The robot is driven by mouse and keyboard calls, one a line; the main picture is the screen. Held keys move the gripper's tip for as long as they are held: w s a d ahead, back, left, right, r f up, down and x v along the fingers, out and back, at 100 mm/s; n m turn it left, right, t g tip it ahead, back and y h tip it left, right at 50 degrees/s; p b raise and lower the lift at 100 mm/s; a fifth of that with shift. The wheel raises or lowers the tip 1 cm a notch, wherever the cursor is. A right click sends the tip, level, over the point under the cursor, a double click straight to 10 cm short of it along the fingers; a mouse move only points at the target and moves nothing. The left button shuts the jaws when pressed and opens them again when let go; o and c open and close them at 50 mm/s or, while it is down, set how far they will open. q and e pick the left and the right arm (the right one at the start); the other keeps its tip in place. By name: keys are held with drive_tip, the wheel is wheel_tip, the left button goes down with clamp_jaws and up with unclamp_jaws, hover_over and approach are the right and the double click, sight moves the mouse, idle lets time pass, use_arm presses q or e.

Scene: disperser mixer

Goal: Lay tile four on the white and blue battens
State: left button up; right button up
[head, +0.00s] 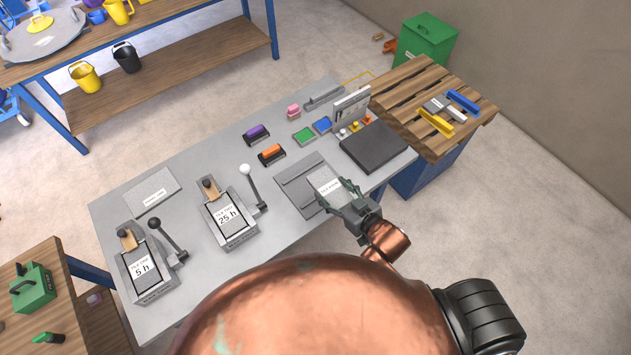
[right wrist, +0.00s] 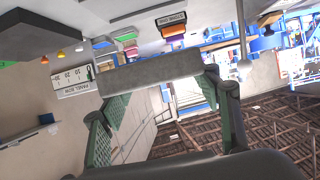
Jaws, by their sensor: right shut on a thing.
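My right gripper (head: 346,201) is shut on a grey tile (head: 318,193) with a white label, too small to read surely. It holds the tile at the front edge of the grey bench. In the right wrist view the tile (right wrist: 150,71) spans between the two green fingers, seen nearly edge-on. On the slatted wooden top at the right lie a blue batten (head: 463,102), a whitish-grey batten (head: 434,105) and a yellow batten (head: 436,122), roughly parallel and apart. My left gripper is not in view.
The grey bench (head: 190,180) carries two lever presses (head: 230,222), a dark slab (head: 373,146), a white upright board (head: 352,108) and small coloured blocks. The dark slab and board stand between the tile and the slatted top (head: 400,85). A green box (head: 427,40) stands behind that.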

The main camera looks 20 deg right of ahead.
sight(320, 178)
drive_tip(key=shift+s+f, duration=0.35)
drive_tip(key=shift+s, duration=0.15)
drive_tip(key=shift+w+a+f, duration=0.15)
drive_tip(key=shift+w+f, duration=0.05)
drive_tip(key=x, duration=0.3)
drive_tip(key=d+x, duration=0.1)
drive_tip(key=x, duration=0.5)
drive_tip(key=shift+w+d+f, duration=0.15)
drive_tip(key=shift+w+f, duration=0.25)
drive_tip(key=shift+w, duration=0.1)
drive_tip(key=w+f, duration=0.1)
drive_tip(key=f, duration=0.1)
drive_tip(key=w+f, duration=0.2)
drive_tip(key=shift+a+b, duration=0.2)
drive_tip(key=shift+b, duration=0.2)
drive_tip(key=shift+w+a+f, duration=0.1)
drive_tip(key=shift+w+f, duration=0.55)
drive_tip(key=shift+f, duration=1.6)
drive_tip(key=o, duration=1.6)
drive_tip(key=shift+s+f, duration=0.1)
drive_tip(key=shift+f, duration=0.1)
drive_tip(key=shift+o, duration=0.2)
